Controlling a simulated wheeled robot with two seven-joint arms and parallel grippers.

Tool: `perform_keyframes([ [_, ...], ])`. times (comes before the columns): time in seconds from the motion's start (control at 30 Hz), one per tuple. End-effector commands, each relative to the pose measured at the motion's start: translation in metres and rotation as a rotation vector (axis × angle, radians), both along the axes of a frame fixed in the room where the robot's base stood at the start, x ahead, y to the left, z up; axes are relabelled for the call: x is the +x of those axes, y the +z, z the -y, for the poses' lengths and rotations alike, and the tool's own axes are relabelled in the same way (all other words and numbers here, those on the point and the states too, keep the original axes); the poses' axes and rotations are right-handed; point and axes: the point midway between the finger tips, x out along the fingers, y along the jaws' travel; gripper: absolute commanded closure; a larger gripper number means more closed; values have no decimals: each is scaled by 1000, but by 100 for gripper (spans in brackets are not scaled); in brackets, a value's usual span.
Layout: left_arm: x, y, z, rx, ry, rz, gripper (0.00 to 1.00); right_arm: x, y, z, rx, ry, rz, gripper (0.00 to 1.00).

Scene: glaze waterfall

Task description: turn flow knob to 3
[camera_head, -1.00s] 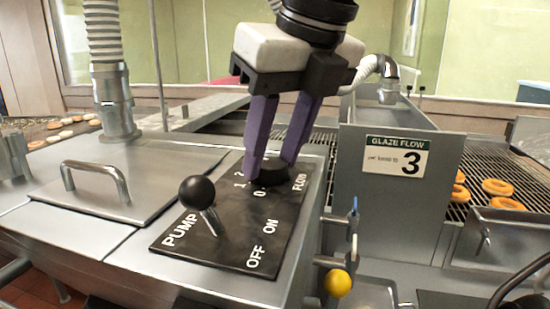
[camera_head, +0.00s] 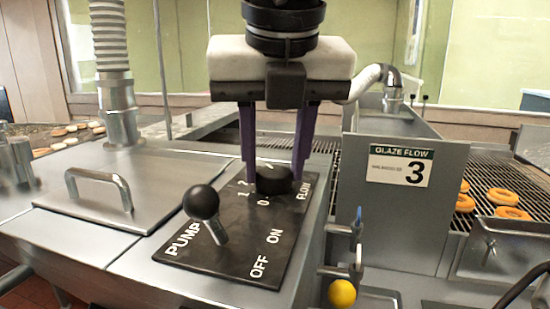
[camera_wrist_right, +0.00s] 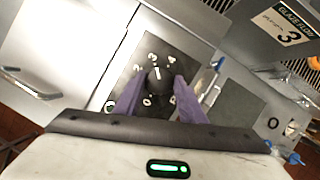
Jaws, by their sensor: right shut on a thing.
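The flow knob (camera_head: 273,181) is a round black knob on the black control panel, beside the word FLOW. My right gripper (camera_head: 274,176) reaches down from above, its purple fingers on either side of the knob, shut on it. In the right wrist view the knob (camera_wrist_right: 160,79) sits between the fingertips. Its white pointer line points up the picture, roughly at the 3; the exact alignment is hard to tell. The sign (camera_head: 402,165) reads GLAZE FLOW with a large 3. My left gripper is not in view.
A pump lever (camera_head: 203,204) with a black ball stands on the panel, close in front of the knob. A lid with a metal handle (camera_head: 98,184) is at left. A yellow ball valve handle (camera_head: 342,293) is at lower right. Doughnuts (camera_head: 502,196) lie on the conveyor.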

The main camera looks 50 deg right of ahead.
Motion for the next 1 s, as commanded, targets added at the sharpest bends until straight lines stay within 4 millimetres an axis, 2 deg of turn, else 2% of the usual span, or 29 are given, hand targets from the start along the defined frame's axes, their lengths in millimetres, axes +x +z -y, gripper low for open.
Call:
perform_keyframes([
  [0.3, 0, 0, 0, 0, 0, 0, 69, -1, -1, 0, 1, -1, -4, 86],
  [0.33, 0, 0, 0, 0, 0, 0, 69, -1, -1, 0, 1, -1, -4, 62],
  [0.43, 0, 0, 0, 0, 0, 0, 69, -1, -1, 0, 1, -1, -4, 45],
  [0.77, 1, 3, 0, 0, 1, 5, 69, -1, 2, -1, 1, 0, -1, 45],
  [0.87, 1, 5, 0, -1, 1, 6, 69, -3, 12, -3, 2, -1, 0, 45],
  [1.0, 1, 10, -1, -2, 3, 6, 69, -10, 37, -10, 2, 0, 1, 45],
])
